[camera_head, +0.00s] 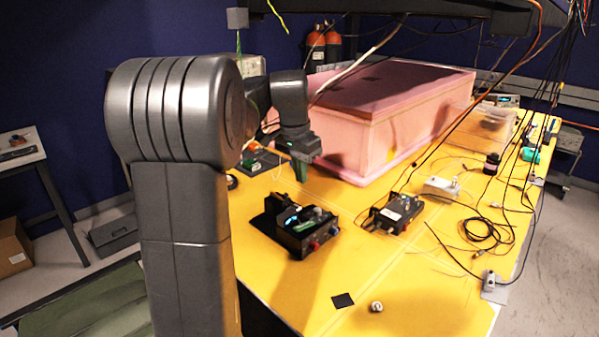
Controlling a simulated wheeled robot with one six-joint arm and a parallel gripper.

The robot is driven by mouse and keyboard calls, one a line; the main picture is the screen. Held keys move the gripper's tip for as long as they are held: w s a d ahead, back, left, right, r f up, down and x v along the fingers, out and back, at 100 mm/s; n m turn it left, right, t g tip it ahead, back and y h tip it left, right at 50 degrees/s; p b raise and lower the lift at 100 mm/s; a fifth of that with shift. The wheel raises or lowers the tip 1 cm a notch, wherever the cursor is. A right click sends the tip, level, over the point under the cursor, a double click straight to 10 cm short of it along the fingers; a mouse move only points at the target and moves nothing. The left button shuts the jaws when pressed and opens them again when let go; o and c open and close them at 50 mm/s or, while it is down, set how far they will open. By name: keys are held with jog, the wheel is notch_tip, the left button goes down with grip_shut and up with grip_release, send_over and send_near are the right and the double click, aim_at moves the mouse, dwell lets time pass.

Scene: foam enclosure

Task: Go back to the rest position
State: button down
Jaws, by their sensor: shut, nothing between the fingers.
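My gripper (300,168) is at the end of my bent arm, over the yellow table (395,285). It points down, a little behind the black device with a green circuit board (305,228). Its fingers are small in this view and look closed, with nothing seen between them. My large grey arm links fill the left of the view and hide part of the table's left side.
A pink foam box (400,120) stands behind my gripper on the right. A black box with knobs (394,213) and a white box (441,188) sit on the table. Loose cables (485,235) lie at the right, and more hang from above. The table's front is mostly clear.

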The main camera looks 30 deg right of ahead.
send_over(305, 224)
jog(key=f, duration=0.9)
jog(key=shift+s+a+f+p, duration=0.2)
jog(key=shift+a+p, duration=0.1)
jog(key=shift+w+d+f+b, duration=0.2)
jog(key=shift+f+b, duration=0.15)
jog(key=shift+b, duration=0.15)
jog(key=shift+d+r+h+b, duration=0.2)
jog(key=shift+h+b, duration=0.1)
jog(key=shift+b, duration=0.15)
notch_tip(305, 224, up, 7)
jog(key=a, duration=0.1)
jog(key=shift+s+a, duration=0.2)
jog(key=shift+s, duration=0.05)
